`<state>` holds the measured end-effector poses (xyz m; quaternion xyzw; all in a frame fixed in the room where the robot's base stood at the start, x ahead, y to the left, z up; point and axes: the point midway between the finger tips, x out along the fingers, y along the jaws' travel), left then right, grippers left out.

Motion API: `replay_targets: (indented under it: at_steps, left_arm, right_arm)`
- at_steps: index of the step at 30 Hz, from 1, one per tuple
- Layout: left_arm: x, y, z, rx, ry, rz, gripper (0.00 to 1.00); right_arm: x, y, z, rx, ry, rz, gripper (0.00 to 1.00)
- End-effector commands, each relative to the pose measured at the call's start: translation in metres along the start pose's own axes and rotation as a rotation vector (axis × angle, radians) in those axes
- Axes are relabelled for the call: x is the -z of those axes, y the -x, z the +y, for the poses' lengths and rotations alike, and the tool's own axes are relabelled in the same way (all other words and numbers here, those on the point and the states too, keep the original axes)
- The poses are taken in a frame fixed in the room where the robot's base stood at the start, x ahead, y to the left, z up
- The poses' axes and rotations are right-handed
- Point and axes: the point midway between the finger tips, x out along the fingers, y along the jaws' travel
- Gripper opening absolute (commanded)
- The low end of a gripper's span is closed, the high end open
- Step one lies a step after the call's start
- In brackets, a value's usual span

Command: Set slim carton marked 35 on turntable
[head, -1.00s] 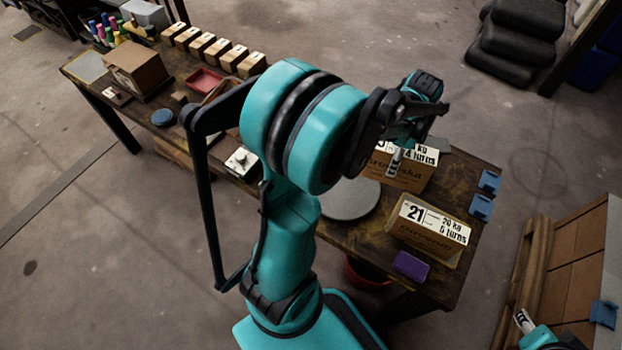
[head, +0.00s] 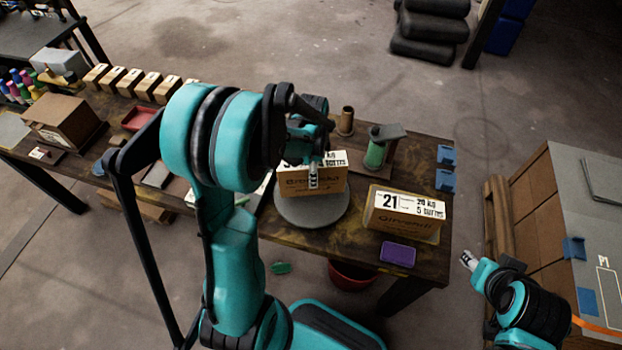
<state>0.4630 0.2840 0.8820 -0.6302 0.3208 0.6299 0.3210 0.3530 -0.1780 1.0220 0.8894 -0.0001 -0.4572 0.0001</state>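A brown carton (head: 328,184) with a white label is over the grey round turntable (head: 312,214). My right gripper (head: 468,261) is off the table's right side, away from the cartons and too small to read.
A carton marked 21 (head: 403,224) stands right of the turntable, with a purple block (head: 398,255) in front. A green cylinder (head: 375,154) and a brown tube (head: 346,120) stand behind. Small boxes (head: 145,86) line the left back. A red bucket (head: 352,275) is below the table.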

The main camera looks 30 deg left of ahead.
Motion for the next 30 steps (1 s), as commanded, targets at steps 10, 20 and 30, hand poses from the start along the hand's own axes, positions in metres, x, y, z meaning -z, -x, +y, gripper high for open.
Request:
replay_targets:
  at_steps: [10,20,30]
  left_arm:
    - [0.0,-0.028,0.0,0.0,0.0,0.0,0.0]
    - [0.0,-0.031,0.0,0.0,0.0,0.0,0.72]
    - [0.0,-0.029,0.0,0.0,0.0,0.0,0.72]
  right_arm:
    - [-0.007,-0.009,0.0,0.0,0.0,0.0,0.4]
    - [-0.008,-0.011,0.0,0.0,0.0,0.0,0.4]
    - [-0.007,-0.01,0.0,0.0,0.0,0.0,0.4]
